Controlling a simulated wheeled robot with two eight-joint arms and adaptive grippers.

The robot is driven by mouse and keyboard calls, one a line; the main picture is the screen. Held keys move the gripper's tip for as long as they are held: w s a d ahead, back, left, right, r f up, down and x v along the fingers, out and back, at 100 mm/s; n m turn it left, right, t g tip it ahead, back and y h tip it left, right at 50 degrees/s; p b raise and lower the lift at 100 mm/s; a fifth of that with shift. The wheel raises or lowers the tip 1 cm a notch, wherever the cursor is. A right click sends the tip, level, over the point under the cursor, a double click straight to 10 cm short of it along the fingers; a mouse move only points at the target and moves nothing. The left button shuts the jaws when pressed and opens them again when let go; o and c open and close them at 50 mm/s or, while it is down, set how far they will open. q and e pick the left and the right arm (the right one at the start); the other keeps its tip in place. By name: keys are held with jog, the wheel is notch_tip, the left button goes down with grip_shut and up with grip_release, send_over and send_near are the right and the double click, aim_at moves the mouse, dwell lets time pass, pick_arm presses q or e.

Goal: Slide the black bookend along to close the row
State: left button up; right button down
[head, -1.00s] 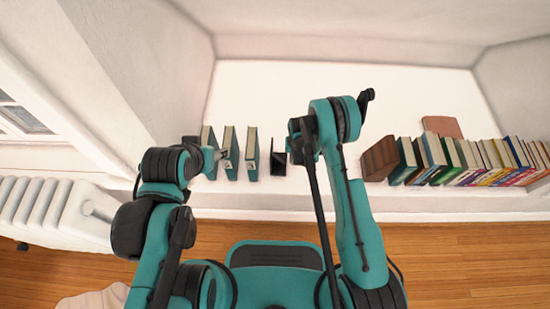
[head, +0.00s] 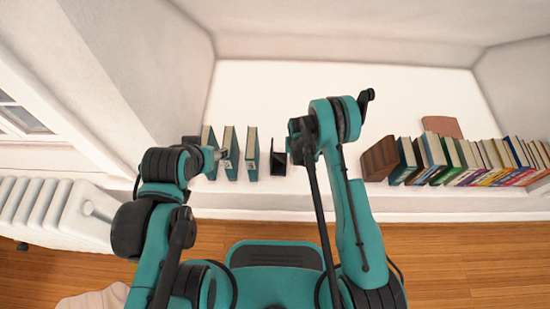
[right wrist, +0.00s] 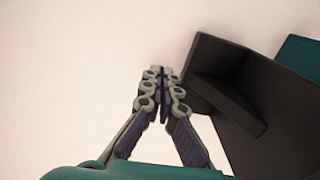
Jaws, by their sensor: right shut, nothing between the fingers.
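The black bookend (head: 277,158) stands on the white ledge, just right of several upright teal books (head: 252,156). A narrow gap shows between it and the nearest book in the head view. My right gripper (head: 292,150) is just right of the bookend, mostly hidden under its own arm. In the right wrist view the fingers (right wrist: 160,82) are shut and empty, close beside the bookend (right wrist: 238,95); contact cannot be told. A teal book (right wrist: 300,55) shows beyond it. My left gripper (head: 221,155) is among the leftmost books; its fingers are too small to read.
A brown bookend or block (head: 379,159) and a long row of mixed books (head: 465,160) stand at the right of the ledge. A reddish-brown flat item (head: 441,126) lies behind them. The ledge (head: 300,85) is bare behind the books.

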jog(key=shift+f, duration=0.2)
jog(key=shift+f, duration=0.7)
